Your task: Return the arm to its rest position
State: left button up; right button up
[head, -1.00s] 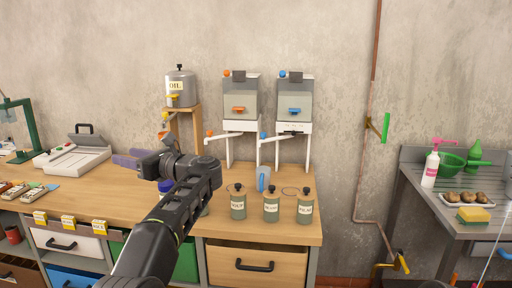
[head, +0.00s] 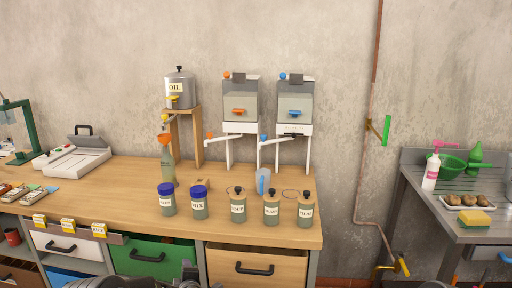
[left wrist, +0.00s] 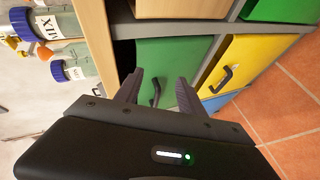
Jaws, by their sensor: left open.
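My left gripper (left wrist: 157,92) is open and empty in the left wrist view, its two fingers in front of the green drawer (left wrist: 168,70). In the head view only a dark piece of my arm shows at the bottom edge, below the workbench (head: 130,185). My right gripper is in neither view.
Several labelled bottles stand along the bench front, two with blue caps (head: 166,200). A bottle with an orange funnel (head: 167,165) stands under the oil can's tap (head: 180,88). Two dispensers (head: 240,100) stand behind. A wooden drawer (head: 255,266) and tiled floor (left wrist: 275,95) lie below.

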pick_arm(q)
jog(key=s+d+f+m+g+h, duration=0.3)
jog(key=s+d+f+m, duration=0.15)
jog(key=s+f, duration=0.45)
jog(key=s+d+f+m+g+h, duration=0.3)
jog(key=s+d+f+m, duration=0.15)
jog(key=s+f, duration=0.5)
jog(key=s+d+m+g+h, duration=0.1)
jog(key=s+d+m+g, duration=0.2)
jog(key=s, duration=1.1)
jog(key=s+d+f+m+g+h+p, duration=0.1)
jog(key=s+m, duration=0.4)
jog(key=s, duration=0.9)
jog(key=d+g+h, duration=0.1)
jog(key=d+g, duration=0.1)
jog(key=shift+s+d+f, duration=0.15)
jog(key=shift+s+d, duration=0.2)
